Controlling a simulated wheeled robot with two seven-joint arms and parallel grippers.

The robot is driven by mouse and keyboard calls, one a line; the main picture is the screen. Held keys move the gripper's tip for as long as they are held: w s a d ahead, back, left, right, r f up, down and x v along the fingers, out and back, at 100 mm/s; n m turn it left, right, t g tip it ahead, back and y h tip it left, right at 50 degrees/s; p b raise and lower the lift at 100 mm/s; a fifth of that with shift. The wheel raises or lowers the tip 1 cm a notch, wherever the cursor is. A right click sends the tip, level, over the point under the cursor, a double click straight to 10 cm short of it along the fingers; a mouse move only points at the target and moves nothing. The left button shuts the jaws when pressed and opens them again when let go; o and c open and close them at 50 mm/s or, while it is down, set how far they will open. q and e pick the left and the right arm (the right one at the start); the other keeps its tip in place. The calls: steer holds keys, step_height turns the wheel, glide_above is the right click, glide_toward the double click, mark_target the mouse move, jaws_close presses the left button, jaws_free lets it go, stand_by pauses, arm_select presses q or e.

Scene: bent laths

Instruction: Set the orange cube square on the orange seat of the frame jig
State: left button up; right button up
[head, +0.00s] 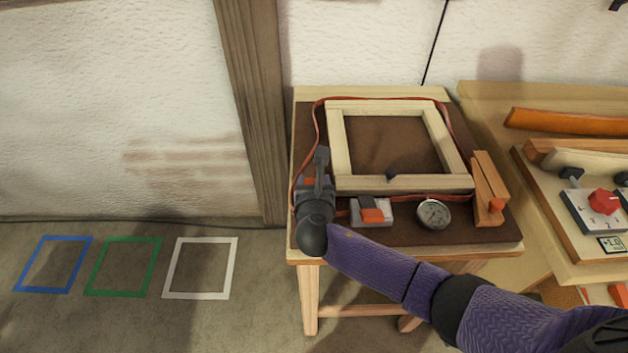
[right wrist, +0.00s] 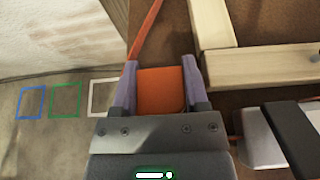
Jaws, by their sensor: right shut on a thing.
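My right gripper (head: 318,182) is over the left edge of the brown board, beside the wooden frame (head: 400,184). It is shut on the orange cube (right wrist: 160,90), which sits between the two finger pads in the right wrist view. In the head view the gripper mostly hides the cube. Whether the cube touches the board below cannot be told. I cannot clearly pick out the orange seat; the gripper and cube may hide it. My left gripper is not in view.
A grey block with an orange part (head: 371,215) and a round dial (head: 434,214) lie in front of the frame. A red band (head: 317,125) runs around the frame. A wooden block (head: 489,187) stands at the right. Coloured squares mark the floor at left.

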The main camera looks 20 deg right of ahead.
steer(key=shift+f+b, duration=0.4)
steer(key=shift+f, duration=0.2)
steer(key=o, duration=1.3)
